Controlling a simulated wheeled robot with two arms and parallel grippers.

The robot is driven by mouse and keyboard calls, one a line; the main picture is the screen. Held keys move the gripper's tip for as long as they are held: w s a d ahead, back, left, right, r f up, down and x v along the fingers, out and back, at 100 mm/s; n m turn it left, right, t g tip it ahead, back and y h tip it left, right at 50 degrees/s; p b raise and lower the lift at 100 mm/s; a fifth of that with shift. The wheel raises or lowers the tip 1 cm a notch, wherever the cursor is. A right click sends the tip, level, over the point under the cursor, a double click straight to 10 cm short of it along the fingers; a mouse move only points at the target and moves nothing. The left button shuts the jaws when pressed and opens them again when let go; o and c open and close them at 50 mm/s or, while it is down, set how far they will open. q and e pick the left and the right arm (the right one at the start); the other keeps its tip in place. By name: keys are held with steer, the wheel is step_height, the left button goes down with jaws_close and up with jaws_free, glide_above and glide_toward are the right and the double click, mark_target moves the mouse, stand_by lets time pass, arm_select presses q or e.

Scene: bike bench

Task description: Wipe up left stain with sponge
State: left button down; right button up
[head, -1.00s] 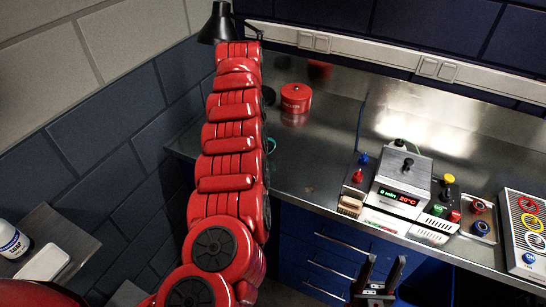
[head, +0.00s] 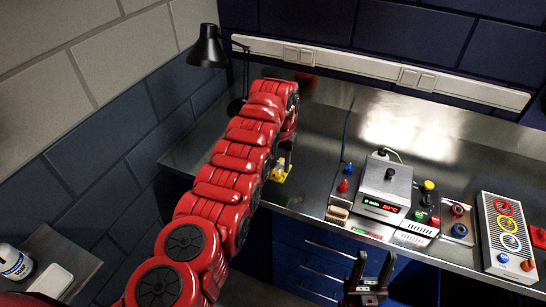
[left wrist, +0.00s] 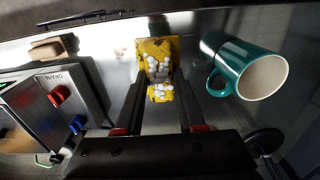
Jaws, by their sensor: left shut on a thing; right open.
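A yellow sponge with white, foam-like lumps on it (left wrist: 155,62) is between the fingertips of my left gripper (left wrist: 157,92) in the left wrist view. The gripper is shut on it. In the head view the sponge (head: 277,174) shows low over the steel bench (head: 310,165), near its front edge. I cannot tell whether it touches the bench. A small brownish mark (head: 296,200), perhaps a stain, is faint on the bench just in front of the sponge. My right gripper (head: 363,272) is open and empty, in front of the bench.
A wooden-backed brush (head: 338,213) and a grey device with a display (head: 385,185) stand to the right. A black lamp (head: 207,48) is at the back left.

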arm_select(q)
steer(key=shift+s+d+f, duration=0.1)
steer(key=shift+d+f, duration=0.1)
steer(key=shift+d, duration=0.2)
steer(key=shift+s+d+f+p, duration=0.1)
steer(key=shift+d+f+p, duration=0.15)
steer(key=shift+d+p, duration=0.15)
steer(key=shift+s+f, duration=0.1)
steer(key=shift+m, duration=0.6)
steer(key=shift+s+d+f+b, duration=0.25)
steer(key=shift+d+f+b, duration=0.3)
steer(key=shift+f, duration=0.45)
steer(key=shift+s+d+f+b, duration=0.2)
steer(key=shift+d+f+b, duration=0.1)
steer(key=shift+d+f, duration=0.65)
steer(key=shift+s+d+f+b, duration=0.25)
steer(key=shift+d+f+b, duration=0.25)
steer(key=shift+f, duration=0.6)
steer(key=shift+f+b, duration=0.4)
steer(key=shift+f, duration=0.25)
steer(key=shift+a, duration=0.15)
